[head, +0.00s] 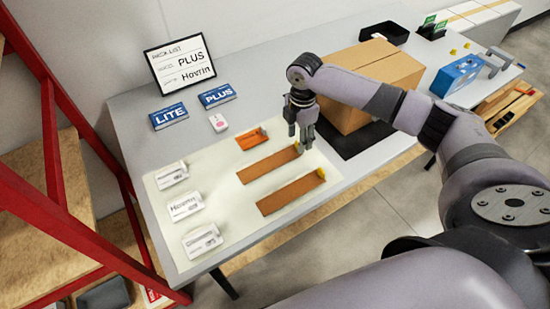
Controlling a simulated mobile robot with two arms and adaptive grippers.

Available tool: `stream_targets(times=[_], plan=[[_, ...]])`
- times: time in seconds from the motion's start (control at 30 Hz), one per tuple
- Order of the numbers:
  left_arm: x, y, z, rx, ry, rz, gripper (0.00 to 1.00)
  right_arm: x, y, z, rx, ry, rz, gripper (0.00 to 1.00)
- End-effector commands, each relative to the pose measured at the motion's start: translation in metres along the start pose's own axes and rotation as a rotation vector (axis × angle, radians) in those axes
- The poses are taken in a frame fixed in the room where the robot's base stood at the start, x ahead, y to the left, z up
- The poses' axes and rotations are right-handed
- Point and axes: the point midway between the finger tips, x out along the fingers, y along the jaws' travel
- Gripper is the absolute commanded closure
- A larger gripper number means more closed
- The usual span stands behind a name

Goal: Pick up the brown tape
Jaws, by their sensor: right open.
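Two long flat brown strips, which look like the brown tape, lie on the pale mat on the table. The upper brown strip (267,165) has a yellow end at its right. The lower brown strip (287,195) also has a yellow end at its right. My right gripper (301,143) is open and points down at the right end of the upper strip. Its fingers partly cover the yellow end. I cannot tell whether they touch it. My left gripper is not in view.
A short orange piece (250,140) lies just above the strips. White labelled parts (186,206) line the mat's left side. Blue LITE (169,117) and PLUS (217,96) cards lie behind. A cardboard box (390,62) stands right of the gripper. A red frame (60,180) is at left.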

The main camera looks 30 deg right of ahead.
Motion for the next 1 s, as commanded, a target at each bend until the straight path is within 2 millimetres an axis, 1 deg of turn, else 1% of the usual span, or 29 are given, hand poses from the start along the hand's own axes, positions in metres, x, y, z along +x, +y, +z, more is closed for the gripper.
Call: stream_targets(times=[0.1,0.2,0.43,0.9,0.93,1.0], plan=[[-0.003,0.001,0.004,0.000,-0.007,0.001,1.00,0.015,-0.001,0.000,-0.001,0.000,-0.001,0.55],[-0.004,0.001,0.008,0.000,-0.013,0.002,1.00,0.022,0.000,0.000,-0.002,0.000,0.001,0.55],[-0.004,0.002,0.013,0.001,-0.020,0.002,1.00,0.024,0.000,0.000,-0.002,-0.001,0.001,0.55],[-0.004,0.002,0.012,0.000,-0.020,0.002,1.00,0.023,0.000,0.000,-0.001,-0.001,0.001,0.86],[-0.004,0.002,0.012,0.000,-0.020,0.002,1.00,0.023,0.000,0.000,-0.001,-0.001,0.001,0.88],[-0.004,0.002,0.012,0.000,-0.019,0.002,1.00,0.023,0.000,0.000,-0.001,-0.001,0.001,0.88]])
